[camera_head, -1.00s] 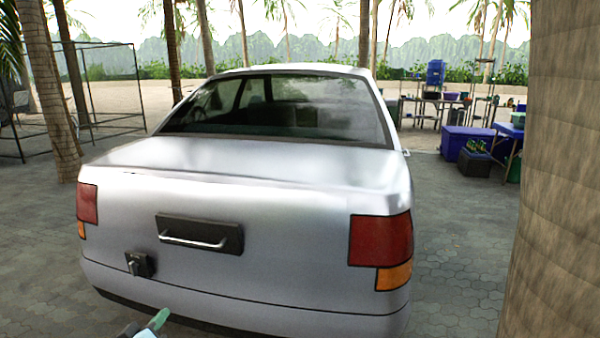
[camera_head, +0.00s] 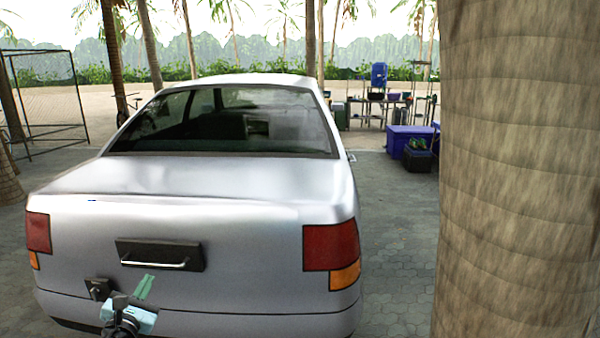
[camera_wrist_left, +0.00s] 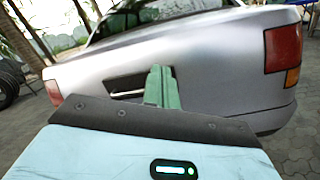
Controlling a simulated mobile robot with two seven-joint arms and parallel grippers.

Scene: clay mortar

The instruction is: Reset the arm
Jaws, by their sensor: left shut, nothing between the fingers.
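My left gripper (camera_head: 145,287) shows at the bottom of the head view, in front of the rear of a silver car (camera_head: 240,250). Its green fingers are together with nothing between them. The fingers also show in the left wrist view (camera_wrist_left: 162,88), pointing toward the car's rear. The trunk lid is closed. A black plate with a metal handle (camera_head: 158,256) sits on the car's back, just above the fingers in the head view. A small black latch box (camera_head: 98,289) is at lower left of it. I cannot tell the exact gap to the car. My right gripper is not in view.
A thick palm trunk (camera_head: 520,170) fills the right side of the head view. Blue crates (camera_head: 405,140) and a work table (camera_head: 370,105) stand at the back right. A wire-mesh frame (camera_head: 45,95) stands at the back left. Open paving lies between car and trunk.

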